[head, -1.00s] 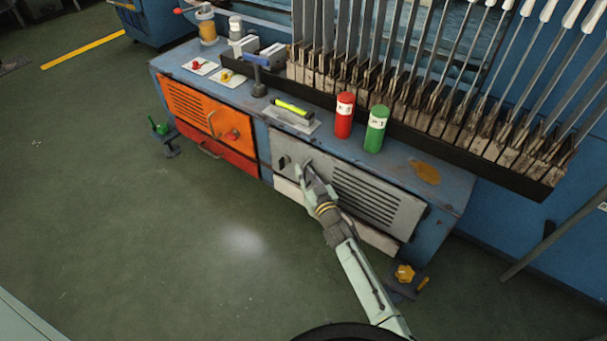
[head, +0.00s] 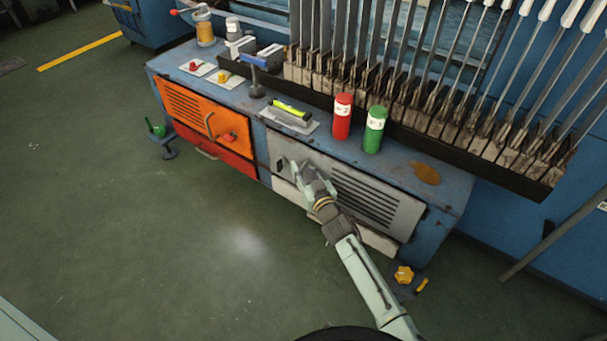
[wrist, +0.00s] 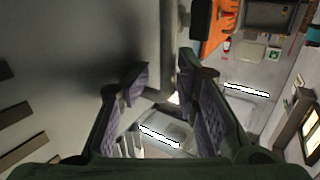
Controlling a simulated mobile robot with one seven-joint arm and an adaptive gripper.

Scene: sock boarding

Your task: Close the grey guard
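The grey guard (head: 335,185) is the slotted panel on the right half of the blue cabinet's front. It looks nearly flush with the front; any small gap is too fine to tell. A dark latch (head: 281,163) sits near its left edge. My gripper (head: 298,168) is at the guard's left part, just right of the latch. In the wrist view my gripper's fingers (wrist: 160,80) are apart. The guard's grey face (wrist: 80,50) fills the left, and a grey upright bar, probably its handle (wrist: 167,45), runs down between the fingertips. Contact cannot be told.
An orange guard (head: 205,119) with a handle is left of the grey one. A red bottle (head: 342,120) and a green bottle (head: 375,133) stand on the cabinet top. A yellow knob (head: 403,275) is low at the right. The floor in front is clear.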

